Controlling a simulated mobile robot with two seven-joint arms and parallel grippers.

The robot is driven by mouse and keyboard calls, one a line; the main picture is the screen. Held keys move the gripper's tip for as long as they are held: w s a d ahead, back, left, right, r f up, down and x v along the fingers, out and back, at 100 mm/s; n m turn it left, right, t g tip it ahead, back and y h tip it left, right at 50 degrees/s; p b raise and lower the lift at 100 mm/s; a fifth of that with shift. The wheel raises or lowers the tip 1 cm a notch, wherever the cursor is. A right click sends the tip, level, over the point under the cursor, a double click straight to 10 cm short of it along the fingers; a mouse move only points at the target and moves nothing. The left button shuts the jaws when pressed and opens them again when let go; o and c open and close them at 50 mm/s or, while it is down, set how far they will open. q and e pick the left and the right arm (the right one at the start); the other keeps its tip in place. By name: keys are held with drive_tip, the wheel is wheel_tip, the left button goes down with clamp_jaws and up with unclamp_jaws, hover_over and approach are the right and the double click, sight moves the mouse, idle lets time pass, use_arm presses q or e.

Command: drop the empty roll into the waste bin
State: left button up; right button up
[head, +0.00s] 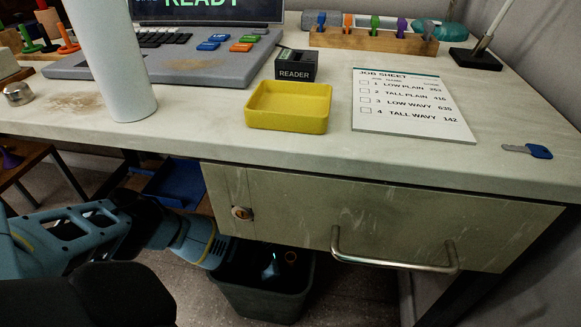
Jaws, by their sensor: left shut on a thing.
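The waste bin (262,303) is a dark, open-topped bin on the floor under the desk drawer. My left gripper (281,262) reaches in from the left, under the desk, with its fingers at the bin's mouth. The rest of the roll is hard to make out. My right gripper is not in view.
The desk drawer (380,225) with its metal handle (395,262) hangs just above the bin. A blue tray (178,185) sits left under the desk. On top are a yellow tray (290,106), a job sheet (412,103), a blue key (538,151) and a white cylinder (112,60).

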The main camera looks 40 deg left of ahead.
use_arm(q)
drive_tip(key=shift+f, duration=0.45)
drive_tip(key=o, duration=1)
drive_tip(key=shift+o, duration=0.2)
drive_tip(key=shift+r, duration=0.45)
drive_tip(key=p+v, duration=0.6)
drive_tip(key=v, duration=0.6)
drive_tip(key=shift+p, duration=0.35)
